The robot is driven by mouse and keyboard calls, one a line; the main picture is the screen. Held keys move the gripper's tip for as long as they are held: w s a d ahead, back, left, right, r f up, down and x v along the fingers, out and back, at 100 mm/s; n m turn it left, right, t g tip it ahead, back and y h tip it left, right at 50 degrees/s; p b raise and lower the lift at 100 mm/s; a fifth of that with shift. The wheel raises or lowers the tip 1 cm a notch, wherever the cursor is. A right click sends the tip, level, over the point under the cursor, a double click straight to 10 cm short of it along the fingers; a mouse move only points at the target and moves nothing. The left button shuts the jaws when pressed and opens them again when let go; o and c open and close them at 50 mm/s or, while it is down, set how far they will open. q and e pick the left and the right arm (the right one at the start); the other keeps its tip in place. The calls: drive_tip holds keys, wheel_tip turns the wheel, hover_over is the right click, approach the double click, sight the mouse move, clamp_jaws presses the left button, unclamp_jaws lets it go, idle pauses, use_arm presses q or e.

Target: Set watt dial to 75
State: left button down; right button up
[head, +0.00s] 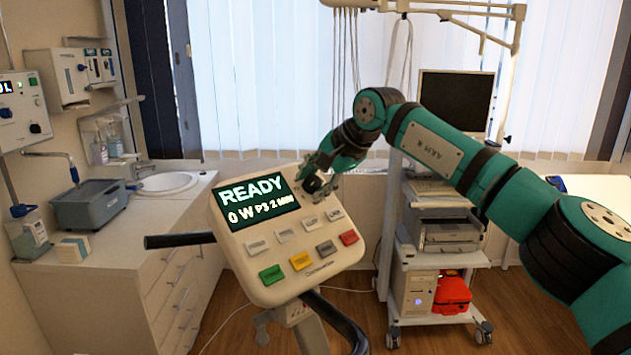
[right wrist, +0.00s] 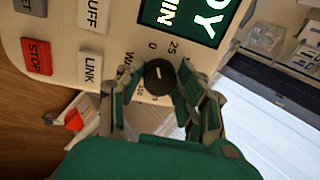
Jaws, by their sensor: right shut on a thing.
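The watt dial (right wrist: 159,76) is a small dark round knob with a short white mark, on a cream control panel (head: 252,250). Labels "0" and "25" show beside it in the right wrist view. The exact setting of the mark is hard to read. My right gripper (right wrist: 160,82) is shut on the dial, one finger on each side. In the head view my right gripper (head: 313,181) is at the panel's upper right edge and largely hides the dial. The panel's screen (head: 256,206) reads "READY", "0 W P3 2 MIN". My left gripper is not in view.
Several panel buttons lie below the screen, including a red STOP button (head: 349,238) and a LINK button (right wrist: 90,69). A black handle bar (head: 180,240) sticks out left of the panel. A counter with a sink (head: 165,183) is at left; a trolley (head: 440,260) stands behind at right.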

drive_tip(key=m+b, duration=0.1)
drive_tip(key=m, duration=0.2)
drive_tip(key=shift+m, duration=0.3)
drive_tip(key=m+b, duration=0.1)
drive_tip(key=m, duration=0.2)
drive_tip(key=shift+m+t, duration=0.3)
drive_tip(key=shift+m, duration=0.1)
drive_tip(key=m+b, duration=0.1)
drive_tip(key=m, duration=0.2)
drive_tip(key=shift+m+h, duration=0.3)
drive_tip(key=shift+h, duration=0.1)
drive_tip(key=m+b, duration=0.1)
drive_tip(key=m, duration=0.2)
drive_tip(key=shift+a+m, duration=0.1)
drive_tip(key=shift+m, duration=0.3)
drive_tip(key=m, duration=0.4)
drive_tip(key=shift+w+r+m+h, duration=0.1)
drive_tip(key=shift+r+m+h, duration=0.05)
drive_tip(key=shift+m+h, duration=0.15)
drive_tip(key=m, duration=0.4)
drive_tip(key=shift+m, duration=0.3)
drive_tip(key=o, duration=1.2)
drive_tip(key=shift+c, duration=0.2)
